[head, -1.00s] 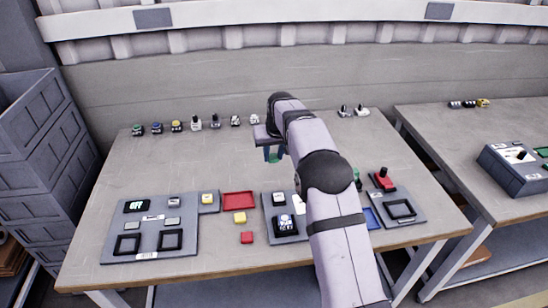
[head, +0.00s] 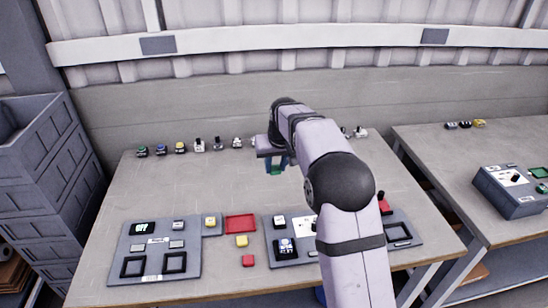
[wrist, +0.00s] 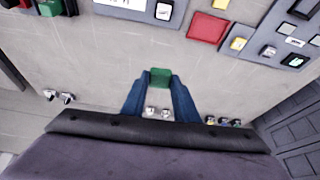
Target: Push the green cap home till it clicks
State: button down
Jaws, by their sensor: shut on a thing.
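My gripper (wrist: 160,90) has two blue fingers shut on a small green cap (wrist: 160,77), which sits at the fingertips. In the head view the green cap (head: 275,171) hangs under the end of my arm, above the middle of the table and apart from the panels. The middle panel (head: 270,262) is nearer the camera, below the cap in the picture, and my arm hides its right part. In the wrist view another green block (wrist: 50,8) stands at the top left. I cannot tell which seat fits the cap.
A red tray (head: 241,216), a yellow block (head: 242,241) and a red block (head: 248,261) lie between the left panel (head: 120,258) and the middle panel. Several small switches line the table's back. A right panel (head: 402,216) carries a red part (head: 385,207). Grey crates (head: 45,150) stand left.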

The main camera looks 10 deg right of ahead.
jog(key=s+f, duration=0.4)
jog(key=s, duration=0.1)
jog(key=s+f+p, duration=0.1)
jog(key=s+f, duration=0.3)
jog(key=s, duration=0.1)
jog(key=s+d+f+p, duration=0.1)
jog(key=s+f, duration=0.3)
jog(key=s, duration=0.1)
jog(key=shift+s+f, duration=0.1)
jog(key=shift+s, duration=0.25)
jog(key=shift+w+r+m, duration=0.2)
jog(key=shift+w+m, duration=0.1)
jog(key=shift+w, duration=0.1)
jog(key=shift+f+b, duration=1.45)
jog(key=shift+f, duration=0.5)
